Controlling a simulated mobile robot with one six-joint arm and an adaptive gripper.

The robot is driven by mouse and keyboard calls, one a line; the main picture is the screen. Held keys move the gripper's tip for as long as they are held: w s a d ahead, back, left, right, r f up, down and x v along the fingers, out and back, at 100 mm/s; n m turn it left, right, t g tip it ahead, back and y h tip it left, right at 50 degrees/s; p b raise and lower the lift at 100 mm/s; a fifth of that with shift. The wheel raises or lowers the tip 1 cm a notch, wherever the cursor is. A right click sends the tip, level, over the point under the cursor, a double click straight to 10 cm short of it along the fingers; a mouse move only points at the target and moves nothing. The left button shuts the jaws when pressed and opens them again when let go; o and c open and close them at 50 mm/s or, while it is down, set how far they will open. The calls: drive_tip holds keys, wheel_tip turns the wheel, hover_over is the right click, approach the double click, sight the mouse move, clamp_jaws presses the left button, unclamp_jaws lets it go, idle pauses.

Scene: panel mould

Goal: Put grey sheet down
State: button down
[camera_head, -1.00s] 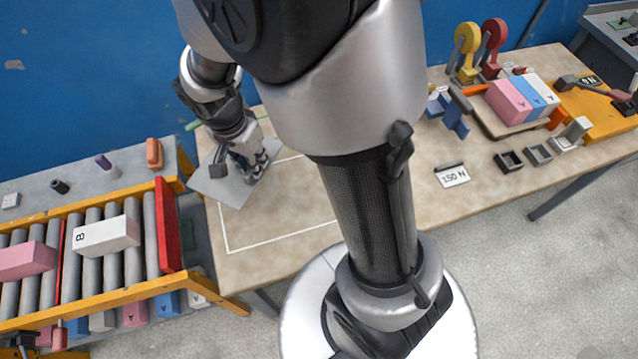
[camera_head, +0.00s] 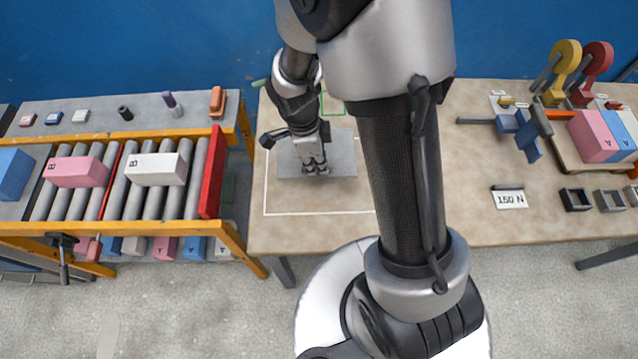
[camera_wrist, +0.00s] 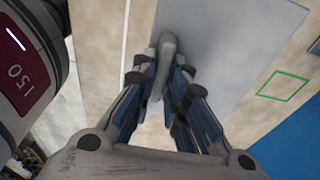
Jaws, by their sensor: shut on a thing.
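In the wrist view the sheet (camera_wrist: 225,45) spreads beyond the fingers, and the fingertips (camera_wrist: 160,75) close on the bar (camera_wrist: 168,50). I cannot tell whether the sheet touches the table or hangs just above it. My arm hides part of the outline's right side.
A roller conveyor (camera_head: 115,190) with a red end plate (camera_head: 213,175) stands to the left. A green outline (camera_head: 333,104) is behind the sheet. A "150 N" card (camera_head: 509,199), small trays (camera_head: 575,199) and a pink block (camera_head: 592,137) are at the right. The table's front left is clear.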

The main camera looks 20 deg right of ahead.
wheel_tip(320, 180, down, 11)
drive_tip(key=b, duration=0.2)
drive_tip(key=shift+b, duration=0.35)
drive_tip(key=c, duration=1.6)
unclamp_jaws()
drive_tip(key=shift+r, duration=0.1)
drive_tip(key=r+p, duration=0.1)
drive_tip(key=r, duration=0.3)
drive_tip(key=a+r+p, duration=0.1)
drive_tip(key=r, duration=0.3)
drive_tip(key=r+p, duration=0.1)
drive_tip(key=r, duration=0.3)
drive_tip(key=shift+w+a+p, duration=0.25)
drive_tip(key=shift+a+p, duration=0.05)
drive_tip(key=shift+a, duration=0.05)
drive_tip(key=s+d+r+n+t+y, duration=0.1)
drive_tip(key=s+r+n+t, duration=0.1)
drive_tip(key=s+r+n, duration=0.5)
drive_tip(key=s+r+n+t, duration=0.3)
drive_tip(key=s+r+n, duration=0.5)
drive_tip(key=r+n, duration=0.6)
wheel_tip(320, 180, up, 3)
drive_tip(key=shift+s+d+r+n+y, duration=0.2)
drive_tip(key=shift+s+d+n+y, duration=0.1)
drive_tip(key=shift+d+y, duration=0.1)
